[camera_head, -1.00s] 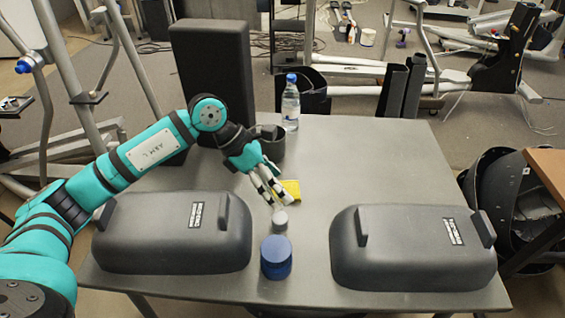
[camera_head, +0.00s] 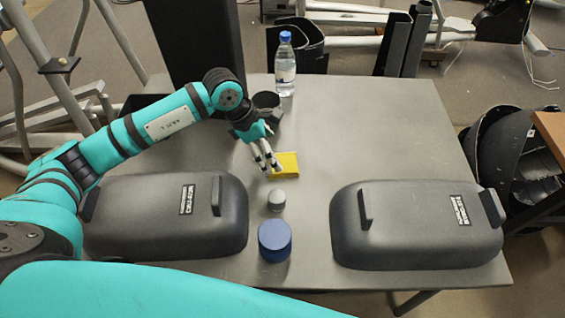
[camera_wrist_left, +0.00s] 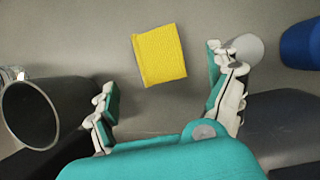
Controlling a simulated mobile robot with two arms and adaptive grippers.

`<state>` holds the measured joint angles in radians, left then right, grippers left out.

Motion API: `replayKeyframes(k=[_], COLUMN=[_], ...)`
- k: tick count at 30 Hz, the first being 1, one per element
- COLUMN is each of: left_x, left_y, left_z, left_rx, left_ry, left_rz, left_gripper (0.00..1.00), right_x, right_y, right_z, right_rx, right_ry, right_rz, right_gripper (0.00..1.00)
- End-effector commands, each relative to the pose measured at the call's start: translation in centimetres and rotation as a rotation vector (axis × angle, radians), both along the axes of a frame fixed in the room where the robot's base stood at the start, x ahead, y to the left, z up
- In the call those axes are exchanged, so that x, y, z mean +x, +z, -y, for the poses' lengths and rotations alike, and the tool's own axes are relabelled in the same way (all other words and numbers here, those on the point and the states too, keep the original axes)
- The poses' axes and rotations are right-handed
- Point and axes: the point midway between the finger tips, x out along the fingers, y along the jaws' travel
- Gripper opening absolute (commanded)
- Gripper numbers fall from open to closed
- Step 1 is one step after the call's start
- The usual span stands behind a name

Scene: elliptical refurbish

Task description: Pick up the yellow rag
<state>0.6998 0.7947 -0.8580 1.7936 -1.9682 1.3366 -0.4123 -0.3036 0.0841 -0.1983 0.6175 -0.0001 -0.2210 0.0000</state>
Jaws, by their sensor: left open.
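The yellow rag (camera_head: 286,165) lies flat on the grey table, right of my left gripper in the head view. In the left wrist view the rag (camera_wrist_left: 160,55) is a folded yellow square ahead of the fingers, in the gap between them. My left gripper (camera_head: 268,165) is open and empty, its fingers pointing down beside the rag's left edge. Its two finger sets stand wide apart in the left wrist view (camera_wrist_left: 168,90). My right gripper is not in view.
A grey cylinder (camera_head: 277,200) and a blue cylinder (camera_head: 275,241) stand in front. A dark cup (camera_head: 267,105) and a water bottle (camera_head: 285,65) stand behind. Grey covers lie left (camera_head: 165,215) and right (camera_head: 415,225). The table's right back (camera_head: 370,120) is clear.

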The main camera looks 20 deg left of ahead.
Motion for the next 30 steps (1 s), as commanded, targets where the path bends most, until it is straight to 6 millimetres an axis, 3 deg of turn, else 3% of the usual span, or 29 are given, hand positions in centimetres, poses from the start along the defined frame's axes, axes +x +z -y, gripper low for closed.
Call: replayKeyframes(k=[5,16,25,30], left_x=[0.2,0.9,1.0,1.0], left_y=[-1.2,-5.3,-5.8,-5.8], left_z=[0.5,2.5,2.6,2.6], left_rx=[0.0,-0.001,0.0,0.0], left_ry=[0.0,0.001,0.0,0.0], left_rz=[-0.001,-0.001,0.0,0.0], left_gripper=[0.89,0.89,0.89,0.69], right_x=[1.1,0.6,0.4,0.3], right_y=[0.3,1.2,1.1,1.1], right_z=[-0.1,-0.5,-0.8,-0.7], right_rx=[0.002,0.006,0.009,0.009], right_ry=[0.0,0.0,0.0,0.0], right_rz=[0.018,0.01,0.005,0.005], right_gripper=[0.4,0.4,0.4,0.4])
